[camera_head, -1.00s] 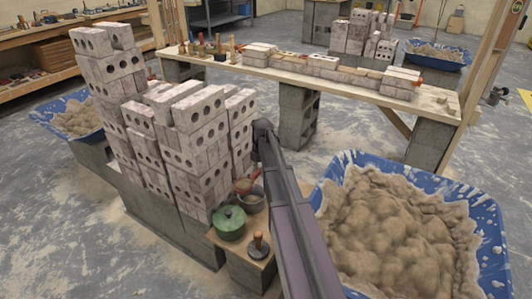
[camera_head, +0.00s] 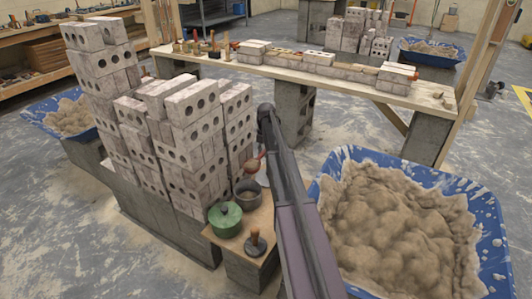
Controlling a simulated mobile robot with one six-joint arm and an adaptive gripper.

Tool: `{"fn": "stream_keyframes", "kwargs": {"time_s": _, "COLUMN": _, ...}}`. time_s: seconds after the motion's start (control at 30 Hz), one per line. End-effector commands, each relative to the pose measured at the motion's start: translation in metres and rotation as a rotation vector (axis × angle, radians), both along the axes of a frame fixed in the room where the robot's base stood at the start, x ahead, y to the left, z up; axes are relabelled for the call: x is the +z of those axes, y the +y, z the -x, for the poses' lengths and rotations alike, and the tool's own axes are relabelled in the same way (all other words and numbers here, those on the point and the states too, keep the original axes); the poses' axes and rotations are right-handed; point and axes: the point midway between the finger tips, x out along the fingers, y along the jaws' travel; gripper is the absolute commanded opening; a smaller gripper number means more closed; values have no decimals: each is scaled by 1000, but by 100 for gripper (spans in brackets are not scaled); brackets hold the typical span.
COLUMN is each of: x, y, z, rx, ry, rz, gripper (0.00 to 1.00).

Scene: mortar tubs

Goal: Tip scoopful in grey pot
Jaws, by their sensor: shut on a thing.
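The grey pot (camera_head: 246,194) stands open on a small wooden board, partly behind my arm; I cannot tell what is in it. My gripper (camera_head: 262,161) is mostly hidden behind my dark forearm. It is shut on what looks like a scoop (camera_head: 252,166), of which a reddish-brown part and a pale part show beside the arm. The scoop is above the grey pot and slightly to its right, apart from it. Whether the scoop carries mortar is too small to tell.
A lidded green pot (camera_head: 225,220) and a dark tool with a wooden knob (camera_head: 255,243) stand close by on the board (camera_head: 268,215). Stacked bricks (camera_head: 190,140) rise to the left. A blue tub (camera_head: 328,195) of mortar lies right. A plank bench (camera_head: 330,82) stands behind.

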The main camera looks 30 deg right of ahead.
Motion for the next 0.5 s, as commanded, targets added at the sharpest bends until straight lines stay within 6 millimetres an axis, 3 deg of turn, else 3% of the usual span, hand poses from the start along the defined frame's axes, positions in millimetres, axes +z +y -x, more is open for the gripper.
{"fn": "stream_keyframes", "kwargs": {"time_s": 0.03, "x": -5, "y": -10, "z": -12, "rx": 5, "ry": 1, "rz": -1, "gripper": 0}}
{"fn": "stream_keyframes", "kwargs": {"time_s": 0.2, "x": -7, "y": -24, "z": -23, "rx": 25, "ry": 2, "rz": 0, "gripper": 0}}
{"fn": "stream_keyframes", "kwargs": {"time_s": 0.5, "x": -7, "y": -25, "z": -23, "rx": 29, "ry": 1, "rz": 0, "gripper": 0}}
